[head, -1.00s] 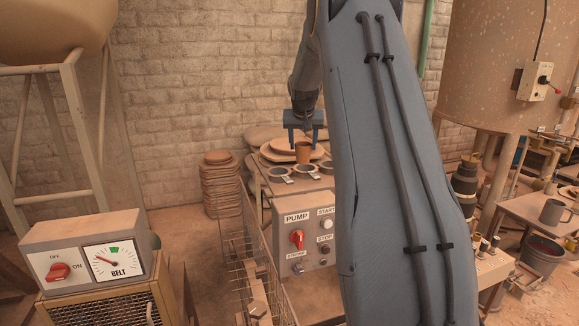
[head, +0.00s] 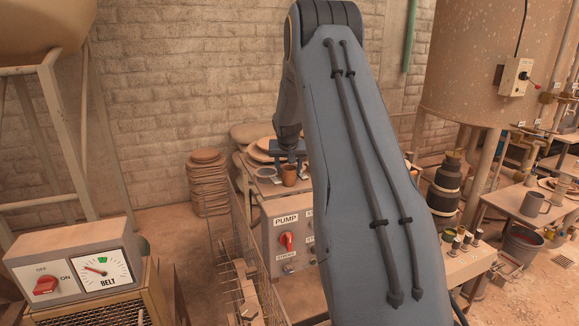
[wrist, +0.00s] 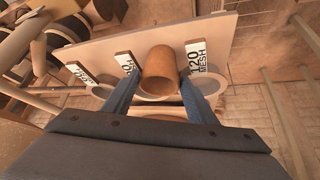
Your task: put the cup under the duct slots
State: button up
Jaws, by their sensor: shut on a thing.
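A brown clay-coloured cup (head: 289,175) is between the fingers of my gripper (head: 289,160), over the far bench behind the pump panel. In the wrist view the cup (wrist: 160,75) appears between the two blue fingers of my gripper (wrist: 158,98), with its round end towards the camera. My gripper is shut on it. I cannot tell whether the cup touches the bench top. No duct slots can be made out; my arm hides part of the bench to the right.
Stacked discs (head: 207,182) stand left of the bench.

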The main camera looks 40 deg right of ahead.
jog(key=o, duration=1.1)
